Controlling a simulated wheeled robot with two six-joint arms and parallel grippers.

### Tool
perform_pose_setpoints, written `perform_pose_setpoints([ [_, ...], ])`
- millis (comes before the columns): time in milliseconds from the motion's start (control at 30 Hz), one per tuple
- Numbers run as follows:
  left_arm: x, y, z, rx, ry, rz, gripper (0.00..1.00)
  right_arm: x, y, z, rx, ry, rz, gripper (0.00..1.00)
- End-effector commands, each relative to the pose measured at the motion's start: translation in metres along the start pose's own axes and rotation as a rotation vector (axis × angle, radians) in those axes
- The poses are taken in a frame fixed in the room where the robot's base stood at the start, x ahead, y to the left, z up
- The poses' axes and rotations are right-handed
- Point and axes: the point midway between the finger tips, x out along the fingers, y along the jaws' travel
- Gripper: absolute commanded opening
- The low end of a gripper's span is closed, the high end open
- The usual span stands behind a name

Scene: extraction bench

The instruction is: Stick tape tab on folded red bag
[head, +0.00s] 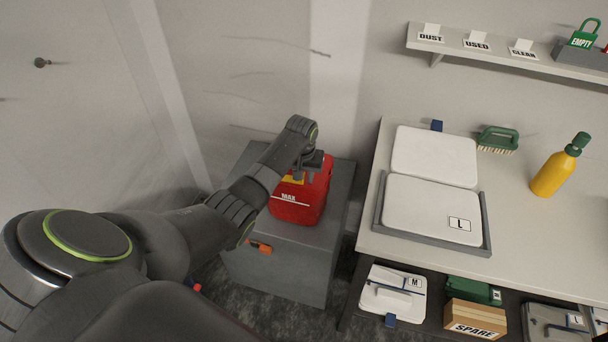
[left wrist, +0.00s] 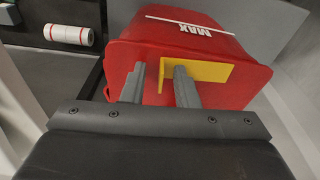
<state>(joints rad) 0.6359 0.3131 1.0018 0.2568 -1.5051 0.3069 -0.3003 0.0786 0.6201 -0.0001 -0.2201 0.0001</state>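The red bag (head: 300,203), marked MAX, sits upright on a grey box at the centre of the head view. It fills the upper middle of the left wrist view (left wrist: 225,45). A yellow tab (left wrist: 211,72) lies flat on its face, with a narrow flap standing out at its left end. My left gripper (head: 308,172) is at the bag's top. In the left wrist view its fingers (left wrist: 160,70) are apart, one on each side of the flap, with gaps showing. My right gripper is out of view.
The grey box (head: 283,270) has an orange piece (head: 259,246) on its front. The bench (head: 520,230) at right holds white lids, a brush (head: 498,139) and a yellow bottle (head: 556,170). A striped white roll (left wrist: 69,36) shows at left in the wrist view.

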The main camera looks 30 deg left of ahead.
Motion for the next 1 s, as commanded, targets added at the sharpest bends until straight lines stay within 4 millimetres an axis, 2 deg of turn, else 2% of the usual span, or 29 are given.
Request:
perform_pose_setpoints([
  [267, -0.001, 0.000, -0.001, 0.000, 0.003, 0.000, 0.28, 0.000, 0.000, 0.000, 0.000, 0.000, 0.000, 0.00],
  [467, -0.016, 0.000, -0.002, 0.000, 0.005, 0.001, 0.28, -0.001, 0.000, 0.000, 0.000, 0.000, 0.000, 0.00],
  [667, -0.051, 0.000, -0.002, 0.001, 0.008, 0.001, 0.28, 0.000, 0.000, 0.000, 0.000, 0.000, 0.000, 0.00],
  [1000, -0.129, 0.000, -0.002, 0.001, 0.008, 0.001, 0.28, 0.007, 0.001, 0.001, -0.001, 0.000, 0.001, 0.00],
])
